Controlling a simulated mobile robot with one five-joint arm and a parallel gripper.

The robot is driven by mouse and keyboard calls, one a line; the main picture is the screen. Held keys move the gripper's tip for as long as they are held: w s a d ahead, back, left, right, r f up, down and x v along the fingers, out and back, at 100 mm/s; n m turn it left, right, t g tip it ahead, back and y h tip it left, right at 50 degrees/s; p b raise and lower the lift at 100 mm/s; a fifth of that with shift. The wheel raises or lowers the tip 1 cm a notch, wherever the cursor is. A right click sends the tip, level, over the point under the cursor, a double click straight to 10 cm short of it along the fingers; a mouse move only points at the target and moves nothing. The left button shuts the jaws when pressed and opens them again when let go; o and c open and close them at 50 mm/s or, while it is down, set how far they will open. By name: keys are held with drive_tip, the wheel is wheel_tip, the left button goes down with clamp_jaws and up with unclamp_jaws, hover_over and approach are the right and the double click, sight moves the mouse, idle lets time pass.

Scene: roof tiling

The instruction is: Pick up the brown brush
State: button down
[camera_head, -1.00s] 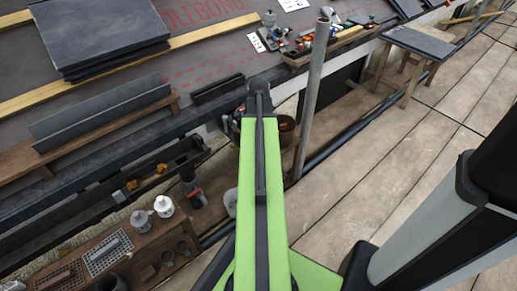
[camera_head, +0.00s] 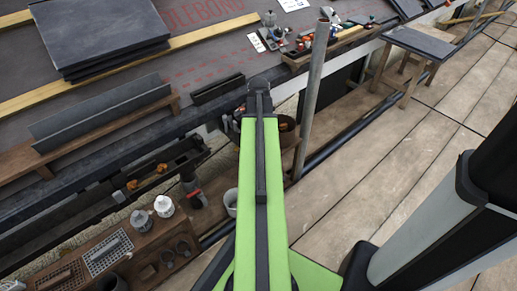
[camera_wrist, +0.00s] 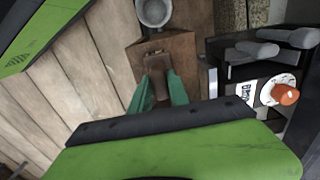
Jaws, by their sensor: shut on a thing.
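My gripper (camera_wrist: 160,82) shows in the wrist view with two green fingers. They are shut on the brown brush (camera_wrist: 157,80), a small brown piece between them. The brush is seen against a brown wooden surface (camera_wrist: 180,50), and I cannot tell whether it touches it. Much of the brush is hidden by the fingers and the dark front of my wrist. In the head view my green arm hides the gripper and the brush.
A grey cup (camera_wrist: 154,12) stands beyond the fingers in the wrist view. Dark-handled tools and an orange-capped item (camera_wrist: 285,94) are at the right. In the head view an upright pole (camera_head: 311,95) stands right of my arm. Plank flooring (camera_head: 390,160) at the right is mostly clear.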

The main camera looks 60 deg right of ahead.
drive_tip(key=shift+r+p, duration=0.6)
wheel_tip(320, 180, up, 4)
drive_tip(key=p, duration=0.4)
drive_tip(key=s+d+r+p, duration=0.1)
drive_tip(key=s+r+p, duration=0.4)
drive_tip(key=s, duration=0.6)
drive_tip(key=shift+s+d+r+p, duration=0.15)
drive_tip(key=shift+s+r+p, duration=0.15)
drive_tip(key=shift+r+p, duration=0.1)
